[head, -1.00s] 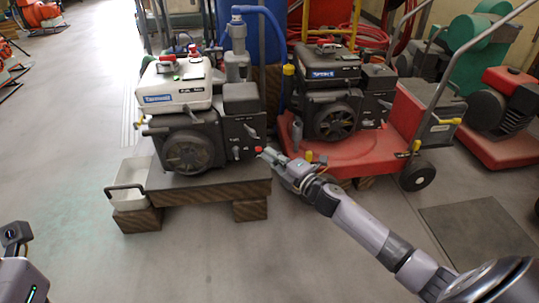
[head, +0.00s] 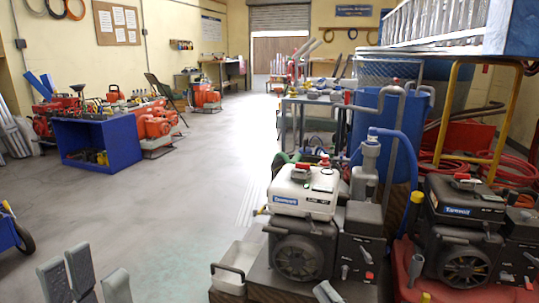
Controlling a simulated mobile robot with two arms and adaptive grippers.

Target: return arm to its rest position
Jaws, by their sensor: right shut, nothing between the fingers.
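My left gripper (head: 82,272) rises into the bottom left of the head view. Its grey fingers stand apart and hold nothing, with bare floor behind them. My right gripper (head: 326,292) shows only as a small grey tip at the bottom edge, in front of the white-topped engine unit (head: 307,195). It is shut and empty, left of and below the red knob (head: 369,275) on that unit. The rest of my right arm is out of view. I cannot tell whether the tip touches the unit.
A second, black engine unit (head: 465,212) on a red base (head: 405,262) stands at the right. A white bin (head: 234,268) is left of the first unit. A blue bench (head: 98,142) and orange machines stand farther back left. The floor between (head: 185,205) is clear.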

